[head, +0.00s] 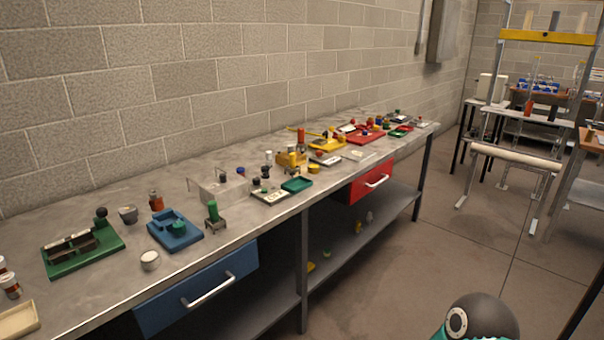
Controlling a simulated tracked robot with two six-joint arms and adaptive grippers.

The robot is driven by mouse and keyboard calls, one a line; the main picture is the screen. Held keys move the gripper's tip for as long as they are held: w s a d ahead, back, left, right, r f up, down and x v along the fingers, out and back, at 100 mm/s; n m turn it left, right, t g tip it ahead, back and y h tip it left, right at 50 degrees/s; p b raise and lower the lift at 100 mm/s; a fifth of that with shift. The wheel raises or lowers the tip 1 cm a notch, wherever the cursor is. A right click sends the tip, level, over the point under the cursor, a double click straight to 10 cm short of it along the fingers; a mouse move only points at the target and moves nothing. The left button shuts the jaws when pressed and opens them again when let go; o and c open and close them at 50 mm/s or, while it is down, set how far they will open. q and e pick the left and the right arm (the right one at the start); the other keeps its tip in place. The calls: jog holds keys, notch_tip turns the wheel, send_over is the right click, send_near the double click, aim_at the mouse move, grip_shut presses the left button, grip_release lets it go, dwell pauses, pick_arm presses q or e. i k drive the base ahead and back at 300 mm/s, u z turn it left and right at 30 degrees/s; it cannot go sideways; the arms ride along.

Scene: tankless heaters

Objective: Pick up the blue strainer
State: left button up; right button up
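No object shows clearly as a strainer at this size. A blue tray (188,240) with a blue round part and a small green piece on it lies on the long grey workbench (95,290), left of the middle. A small dark blue item (240,170) stands further back along the bench, too small to tell what it is. Neither of my grippers is in view. A dark rounded part with teal at the bottom right edge seems to be mine.
A green tray (105,249), white cup (150,260), green-topped piece (213,217) and clear box (222,188) crowd the bench. A block wall (200,90) backs it. Blue (160,305) and red (356,190) drawers hang below. Open floor (430,255) lies right.

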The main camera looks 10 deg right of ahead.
aim_at(240, 171)
jog(key=u, duration=0.45)
jog(key=i, duration=0.2)
jog(key=z, duration=2.3)
jog(key=i, duration=3.5)
jog(key=u, duration=1.9)
jog(key=i, duration=0.2)
jog(key=u, duration=1.7)
